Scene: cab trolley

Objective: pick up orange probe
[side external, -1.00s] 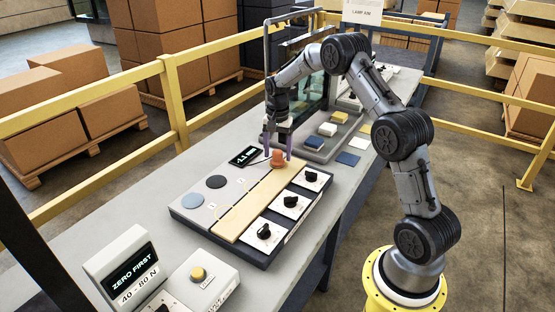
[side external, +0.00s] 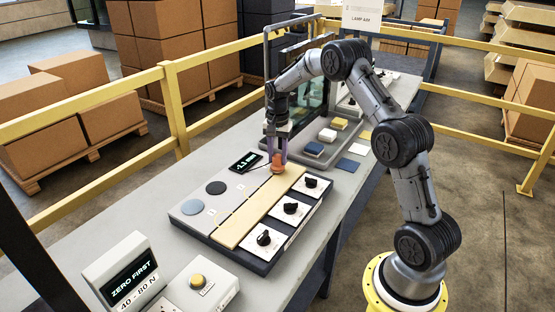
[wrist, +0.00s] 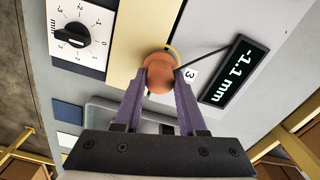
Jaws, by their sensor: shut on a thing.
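The orange probe (side external: 278,166) is at the far end of the board with the pale wooden strip (side external: 245,218). My gripper (side external: 275,158) points down over it, and its purple fingers are shut on the probe. In the wrist view the round orange probe (wrist: 160,74) sits between the two fingertips (wrist: 159,86). A dark cable runs from it toward the small display (wrist: 229,72), which reads -1.1 mm. The probe's underside is hidden, so I cannot tell whether it touches the board.
Three black knobs (side external: 290,208) on white plates line the board's right side. Two round discs (side external: 216,187) lie on its left. A "ZERO FIRST" sign (side external: 132,280) and a box with a yellow button (side external: 198,279) stand in front. Coloured blocks (side external: 327,135) sit behind.

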